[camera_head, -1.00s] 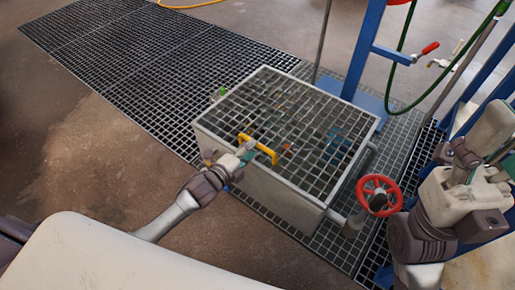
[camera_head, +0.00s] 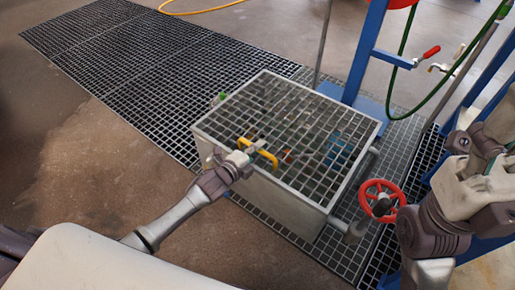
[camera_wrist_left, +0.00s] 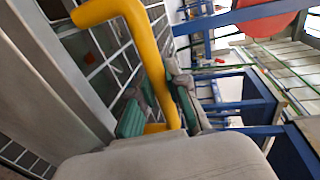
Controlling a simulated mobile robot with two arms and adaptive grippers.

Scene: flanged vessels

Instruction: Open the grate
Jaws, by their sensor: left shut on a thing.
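The grate (camera_head: 313,112) is a metal grid that lies flat on top of a grey box (camera_head: 270,195). A yellow handle (camera_head: 271,160) is fixed near its front left edge. My left gripper (camera_head: 256,149) is at this handle, with the arm coming from the lower left. In the left wrist view the yellow handle (camera_wrist_left: 148,48) runs between the green finger pads (camera_wrist_left: 160,112), and the gripper is shut on it. My right gripper (camera_head: 484,150) is at the right edge, away from the grate; its fingers are not clear.
A red valve wheel (camera_head: 381,199) stands at the box's right front corner. A blue post (camera_head: 366,50) and a green hose (camera_head: 400,105) are behind it. Floor grating (camera_head: 120,70) extends to the upper left. Bare floor (camera_head: 70,140) is clear on the left.

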